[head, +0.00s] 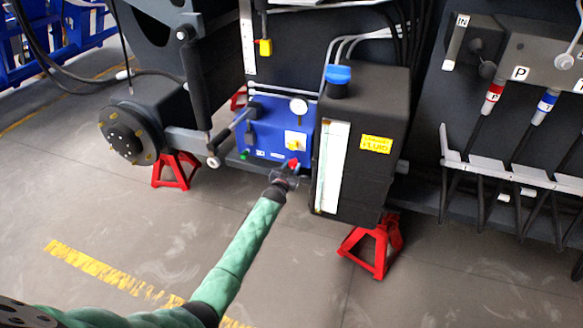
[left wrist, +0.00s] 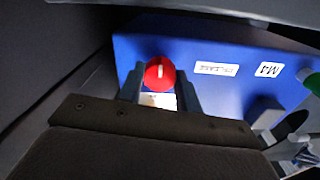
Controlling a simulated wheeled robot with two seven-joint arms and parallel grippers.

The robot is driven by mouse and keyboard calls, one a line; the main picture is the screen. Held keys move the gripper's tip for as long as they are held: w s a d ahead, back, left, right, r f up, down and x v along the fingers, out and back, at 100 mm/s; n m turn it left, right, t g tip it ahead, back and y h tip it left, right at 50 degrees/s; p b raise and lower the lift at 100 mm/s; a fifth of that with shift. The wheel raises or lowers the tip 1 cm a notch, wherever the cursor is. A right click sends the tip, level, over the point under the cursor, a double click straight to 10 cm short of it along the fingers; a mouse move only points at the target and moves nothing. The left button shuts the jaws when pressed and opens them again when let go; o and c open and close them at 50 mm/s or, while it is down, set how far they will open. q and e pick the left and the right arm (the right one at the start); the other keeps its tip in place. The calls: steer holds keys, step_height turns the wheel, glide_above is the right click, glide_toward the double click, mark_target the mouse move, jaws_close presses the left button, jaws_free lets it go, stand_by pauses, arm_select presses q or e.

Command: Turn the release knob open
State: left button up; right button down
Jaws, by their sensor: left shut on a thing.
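The release knob is a round red knob (left wrist: 160,73) with a pale line on its face. It sits on the front of a blue box (left wrist: 215,50), beside a white label. In the head view the red knob (head: 293,163) shows at the lower right of the blue box (head: 262,140). My left gripper (head: 287,172) reaches it from below. In the left wrist view the two fingers of my left gripper (left wrist: 160,82) stand on either side of the knob, shut on it. My right gripper is in neither view.
A black fluid tank (head: 375,120) with a blue cap stands close to the right of the blue box. A gauge (head: 298,107) and a lever sit on the box. Red stands (head: 178,171) support the chassis. The grey floor in front is clear.

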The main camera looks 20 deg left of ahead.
arm_select(q)
steer(key=shift+f, duration=0.15)
steer(key=o, duration=1)
steer(key=shift+s, duration=0.15)
steer(key=s, duration=0.7)
steer(key=shift+s+a, duration=0.25)
steer(key=shift+a, duration=0.05)
